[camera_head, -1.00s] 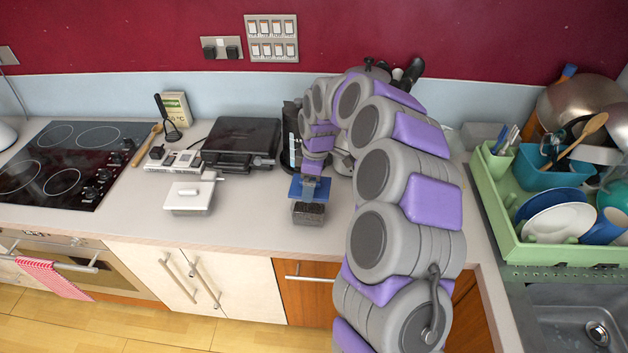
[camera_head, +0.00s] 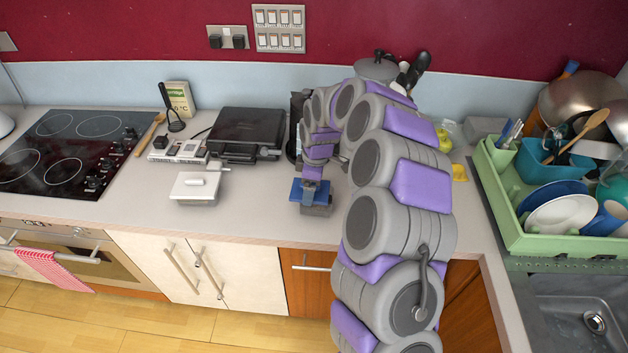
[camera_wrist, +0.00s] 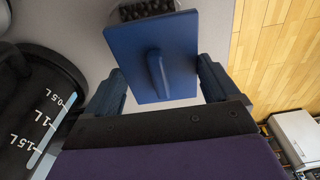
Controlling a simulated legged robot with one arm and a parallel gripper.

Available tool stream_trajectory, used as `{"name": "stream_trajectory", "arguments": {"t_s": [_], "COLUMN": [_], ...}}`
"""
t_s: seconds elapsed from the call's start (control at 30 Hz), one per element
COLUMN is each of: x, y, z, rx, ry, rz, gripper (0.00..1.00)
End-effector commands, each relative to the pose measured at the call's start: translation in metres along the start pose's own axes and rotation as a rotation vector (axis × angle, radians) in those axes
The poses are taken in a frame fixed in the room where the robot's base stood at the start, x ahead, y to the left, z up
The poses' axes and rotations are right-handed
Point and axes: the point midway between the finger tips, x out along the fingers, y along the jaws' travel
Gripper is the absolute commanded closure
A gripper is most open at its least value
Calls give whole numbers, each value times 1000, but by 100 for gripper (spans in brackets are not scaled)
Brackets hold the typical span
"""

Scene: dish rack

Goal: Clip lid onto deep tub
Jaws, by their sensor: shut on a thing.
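A blue square lid (camera_head: 309,191) with a raised handle is held by my gripper (camera_head: 311,180). In the wrist view the lid (camera_wrist: 132,48) sits tilted between the two fingers of my gripper (camera_wrist: 160,86), which are at its sides. A tub (camera_head: 319,211) stands on the counter just below and partly behind the lid. The tub's dark, lumpy contents (camera_wrist: 146,10) show past the lid's far edge in the wrist view. The lid overlaps most of the tub's opening in the head view; I cannot tell whether they touch.
A shallow tub with a white lid (camera_head: 198,187) stands to the left. A black appliance (camera_head: 245,133) is behind it. A black jug with litre marks (camera_wrist: 30,105) stands close to my gripper. A green dish rack (camera_head: 540,240) is at right. The counter between the tubs is clear.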

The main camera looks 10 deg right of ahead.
Motion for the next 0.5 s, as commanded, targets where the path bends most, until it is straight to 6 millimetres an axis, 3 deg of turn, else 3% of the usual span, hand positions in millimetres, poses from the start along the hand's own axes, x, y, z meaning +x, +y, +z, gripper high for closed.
{"name": "stream_trajectory", "arguments": {"t_s": [0.23, 0.5], "x": [-1, 0], "y": [4, 2], "z": [12, 6], "rx": [5, 3], "ry": [11, 1], "rz": [-4, 0], "gripper": [40, 40]}}
